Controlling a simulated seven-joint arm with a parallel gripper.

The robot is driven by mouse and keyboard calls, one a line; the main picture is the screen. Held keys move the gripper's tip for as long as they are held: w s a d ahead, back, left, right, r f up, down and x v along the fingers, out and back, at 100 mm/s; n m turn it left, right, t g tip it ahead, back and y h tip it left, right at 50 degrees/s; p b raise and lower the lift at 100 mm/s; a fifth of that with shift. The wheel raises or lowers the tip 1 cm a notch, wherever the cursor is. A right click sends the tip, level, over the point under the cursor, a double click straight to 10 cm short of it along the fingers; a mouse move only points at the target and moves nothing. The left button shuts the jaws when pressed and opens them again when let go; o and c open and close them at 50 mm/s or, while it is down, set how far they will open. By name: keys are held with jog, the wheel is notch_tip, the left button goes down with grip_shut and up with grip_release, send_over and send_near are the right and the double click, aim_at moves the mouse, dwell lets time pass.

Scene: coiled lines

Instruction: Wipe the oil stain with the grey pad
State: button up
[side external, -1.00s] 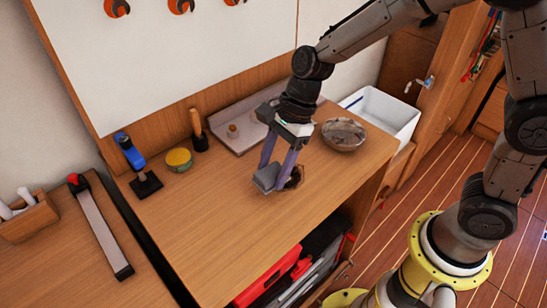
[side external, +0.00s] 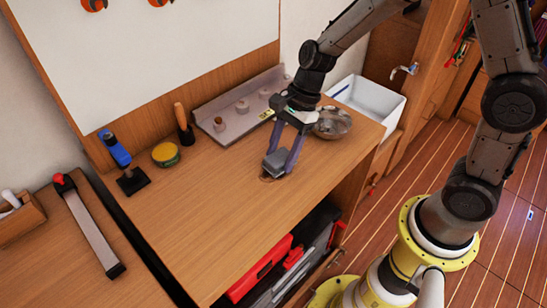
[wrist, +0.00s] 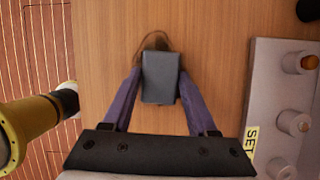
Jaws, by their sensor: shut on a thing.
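My gripper (side external: 282,165) is shut on the grey pad (side external: 275,163), low at the wooden bench top. The pad also shows in the wrist view (wrist: 160,78), a dark grey block between the two purple fingers. The oil stain (wrist: 155,41) is a brown patch that shows past the pad's far edge in the wrist view. In the side view only a small brown edge of the stain (side external: 266,179) shows beside the pad. The pad hides the rest. I cannot tell whether the pad presses on the wood.
A metal bowl (side external: 333,123) and a grey panel with knobs (side external: 238,112) stand behind my gripper. A yellow-rimmed tin (side external: 165,155), a wooden-handled tool (side external: 183,122) and a blue-topped tool (side external: 120,155) stand at the back left. The bench top (side external: 205,215) is clear at front left.

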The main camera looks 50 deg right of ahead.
aim_at(255, 181)
jog(key=shift+d, duration=2)
jog(key=shift+a, duration=5.35)
jog(key=shift+w+d, duration=0.3)
jog(key=shift+d, duration=5.25)
jog(key=shift+a, duration=5.4)
notch_tip(255, 181, up, 8)
